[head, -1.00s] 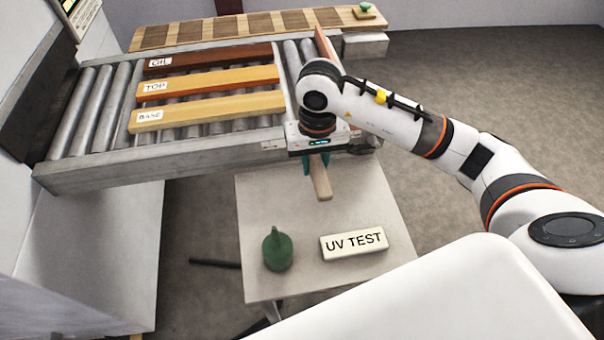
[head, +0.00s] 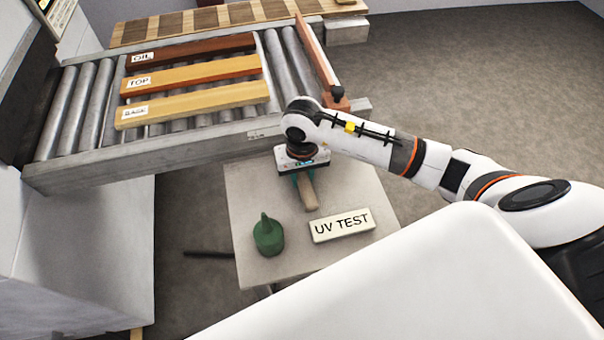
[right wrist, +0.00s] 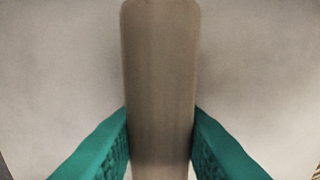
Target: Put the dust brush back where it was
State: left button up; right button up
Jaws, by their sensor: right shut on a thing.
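The dust brush (head: 309,195) shows as a pale wooden handle below my right gripper (head: 303,177), over the small grey table (head: 252,195). My right gripper is shut on this handle. In the right wrist view the handle (right wrist: 160,80) runs between the two teal fingers (right wrist: 160,150), with a plain pale surface behind it. The brush's bristles are hidden. I cannot tell whether the brush touches the table top. My left gripper is not in view.
A green bottle-like thing (head: 268,238) and a UV TEST block (head: 342,225) stand on the table's near part. Behind is the roller conveyor (head: 90,110) with boards labelled OIL (head: 190,50), TOP (head: 195,75) and BASE (head: 190,104). A reddish upright board (head: 318,55) edges its right end.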

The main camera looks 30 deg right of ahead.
jog(key=shift+f, duration=0.2)
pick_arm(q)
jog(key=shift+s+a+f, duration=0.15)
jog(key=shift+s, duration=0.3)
pick_arm(e)
jog(key=o, duration=0.9)
jog(key=shift+r, duration=0.1)
jog(key=shift+r, duration=0.45)
pick_arm(q)
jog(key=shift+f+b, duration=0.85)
jog(key=shift+b, duration=0.1)
pick_arm(e)
notch_tip(320, 180, up, 11)
jog(key=shift+r, duration=0.2)
jog(key=shift+s+f, duration=0.1)
